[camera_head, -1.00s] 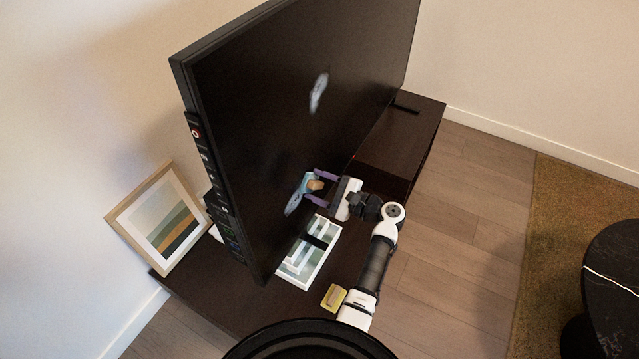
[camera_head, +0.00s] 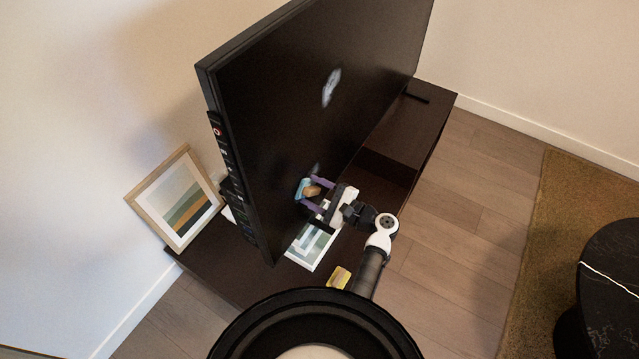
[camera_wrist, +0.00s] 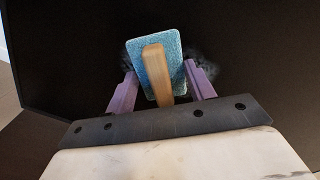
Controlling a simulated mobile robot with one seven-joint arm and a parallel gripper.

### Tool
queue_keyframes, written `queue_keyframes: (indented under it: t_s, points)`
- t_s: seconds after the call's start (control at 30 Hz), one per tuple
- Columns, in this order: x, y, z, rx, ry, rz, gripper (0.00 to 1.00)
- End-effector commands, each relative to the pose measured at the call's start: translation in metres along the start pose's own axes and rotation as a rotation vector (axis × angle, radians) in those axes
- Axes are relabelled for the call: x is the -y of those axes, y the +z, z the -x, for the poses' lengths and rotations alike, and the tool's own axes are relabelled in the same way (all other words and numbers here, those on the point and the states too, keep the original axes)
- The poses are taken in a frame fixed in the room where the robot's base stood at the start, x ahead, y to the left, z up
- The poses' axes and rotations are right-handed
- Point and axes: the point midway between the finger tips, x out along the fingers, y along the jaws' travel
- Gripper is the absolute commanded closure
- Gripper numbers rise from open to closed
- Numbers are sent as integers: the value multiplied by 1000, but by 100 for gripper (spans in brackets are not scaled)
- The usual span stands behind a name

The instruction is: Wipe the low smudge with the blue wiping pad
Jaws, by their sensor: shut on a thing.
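The blue wiping pad (camera_head: 302,188) has a wooden handle and faces the dark TV screen (camera_head: 290,110). My gripper (camera_head: 312,193) is shut on the handle; the purple fingers sit either side of it. In the wrist view the blue pad (camera_wrist: 168,48) is slightly tilted and appears against the screen, though firm contact cannot be told. The low smudge (camera_head: 314,169) shows as a faint grey patch just above the pad. Faint grey traces of the low smudge (camera_wrist: 208,68) show on both sides of the pad in the wrist view. A higher pale smudge (camera_head: 331,87) is on the screen.
The TV stands on a dark low cabinet (camera_head: 219,266). A framed picture (camera_head: 175,198) leans at the left.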

Motion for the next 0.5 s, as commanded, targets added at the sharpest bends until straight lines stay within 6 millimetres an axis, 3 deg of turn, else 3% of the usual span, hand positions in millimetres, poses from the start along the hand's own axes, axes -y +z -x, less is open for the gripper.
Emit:
queue_keyframes:
  t_s: [0.5]
  points:
    - [-25, 27, -1, 8, 7, -1, 64]
